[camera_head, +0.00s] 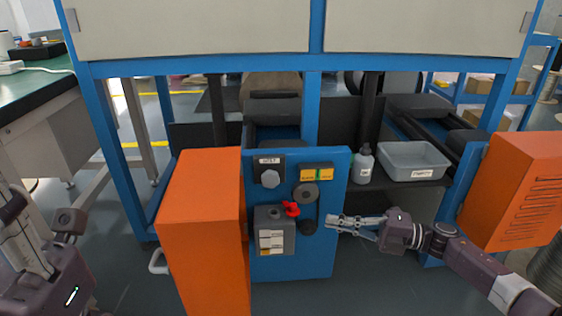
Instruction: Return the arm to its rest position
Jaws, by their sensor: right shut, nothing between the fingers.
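My right gripper (335,221) is in front of the right edge of the blue control panel (292,262). Its arm reaches in from the lower right. Its fingers are together with nothing seen between them. The fingertips are near a black round knob on the panel; I cannot tell whether they touch it. My left arm shows at the lower left edge, partly cut off, and its fingertips are not visible.
The panel carries a red handle (291,209) on a grey box. An orange cabinet (203,210) stands left of it, another orange cabinet (517,190) at right. A bottle (365,164) and grey tray (413,160) sit on a shelf behind my gripper. Blue frame posts rise around.

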